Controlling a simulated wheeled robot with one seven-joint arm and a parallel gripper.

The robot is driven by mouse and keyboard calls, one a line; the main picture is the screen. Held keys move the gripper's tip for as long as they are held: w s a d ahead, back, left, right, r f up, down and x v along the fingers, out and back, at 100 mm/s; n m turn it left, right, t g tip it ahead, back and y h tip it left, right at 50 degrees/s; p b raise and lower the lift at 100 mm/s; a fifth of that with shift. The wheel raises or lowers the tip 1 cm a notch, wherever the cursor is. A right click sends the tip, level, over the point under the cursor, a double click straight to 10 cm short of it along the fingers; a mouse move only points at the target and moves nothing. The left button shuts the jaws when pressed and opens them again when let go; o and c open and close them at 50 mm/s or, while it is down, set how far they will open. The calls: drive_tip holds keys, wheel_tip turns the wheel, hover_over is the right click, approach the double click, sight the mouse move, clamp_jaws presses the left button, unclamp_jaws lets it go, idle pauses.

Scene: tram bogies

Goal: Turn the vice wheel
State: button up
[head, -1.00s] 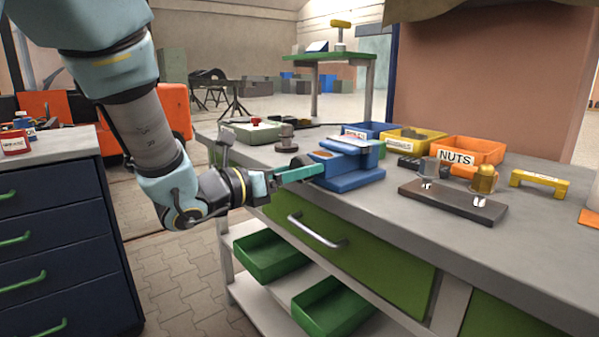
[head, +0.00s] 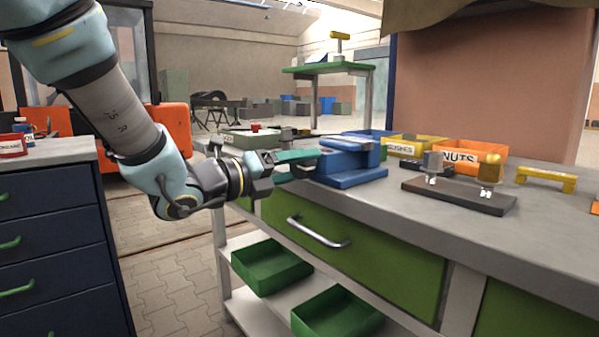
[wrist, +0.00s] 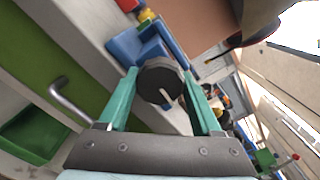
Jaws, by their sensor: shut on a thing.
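The blue vice (head: 352,160) stands at the front edge of the grey workbench. It also shows in the wrist view (wrist: 130,48), top centre. Its dark round wheel (wrist: 160,82) faces my wrist camera and has a pale slot-like mark on its lower face. My gripper (head: 300,165) reaches in from the left, level with the wheel. In the wrist view its two teal fingers (wrist: 160,88) lie on either side of the wheel, shut on it. In the head view the fingers hide most of the wheel.
On the bench are a yellow bin (head: 415,145), an orange nuts bin (head: 470,155), a dark board (head: 460,196) with two fittings and a yellow bridge-shaped piece (head: 546,178). A drawer handle (head: 318,232) sticks out below. A navy cabinet (head: 55,240) stands left.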

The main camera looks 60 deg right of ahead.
idle(0.3)
drive_tip(key=o, duration=1.4)
drive_tip(key=b+v, duration=0.1)
drive_tip(key=v, duration=1)
